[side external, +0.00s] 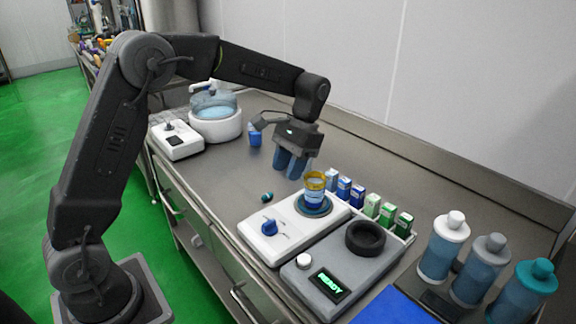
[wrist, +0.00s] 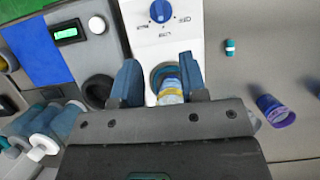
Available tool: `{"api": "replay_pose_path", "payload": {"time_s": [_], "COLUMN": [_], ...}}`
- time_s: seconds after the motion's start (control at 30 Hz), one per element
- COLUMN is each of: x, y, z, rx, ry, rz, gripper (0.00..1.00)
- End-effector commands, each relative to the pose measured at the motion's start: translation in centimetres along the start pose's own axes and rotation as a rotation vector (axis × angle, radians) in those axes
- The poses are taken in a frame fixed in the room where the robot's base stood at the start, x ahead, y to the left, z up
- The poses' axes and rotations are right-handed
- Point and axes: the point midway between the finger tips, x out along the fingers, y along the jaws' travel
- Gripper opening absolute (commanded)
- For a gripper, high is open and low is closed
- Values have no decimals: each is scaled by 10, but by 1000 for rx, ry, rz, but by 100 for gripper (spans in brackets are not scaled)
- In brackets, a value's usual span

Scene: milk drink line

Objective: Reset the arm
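My gripper (side external: 291,172) hangs over the steel counter, fingers pointing down, just behind and left of a clear cup with a yellow band (side external: 315,187). The cup stands upright on the round dark plate of a white unit with a blue knob (side external: 269,227). In the wrist view the two blue fingers of my gripper (wrist: 160,80) are spread apart, and the cup (wrist: 170,92) shows beyond the gap between them. The gripper's body hides part of the cup there. Nothing is visibly held.
Small cartons (side external: 358,195), a grey unit reading READY (side external: 329,284) and several bottles (side external: 442,245) stand at right. A small teal capsule (side external: 267,197) lies on the counter (side external: 215,175). A blue cup (side external: 254,138) and a white basin (side external: 215,125) stand farther back.

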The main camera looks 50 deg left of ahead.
Motion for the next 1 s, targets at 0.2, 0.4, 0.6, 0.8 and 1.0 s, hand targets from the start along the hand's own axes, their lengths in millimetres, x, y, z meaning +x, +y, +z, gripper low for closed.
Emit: {"api": "replay_pose_path", "payload": {"time_s": [0.2,0.4,0.6,0.8,1.0], "x": [0,-10,-30,-33,-16], "y": [0,2,10,18,24], "z": [0,15,71,132,185], "rx": [0,0,-1,-1,-2], "ry": [0,52,237,450,661], "rz": [0,-3,-10,-12,-9], "gripper": [39,39,39,39,39]}}
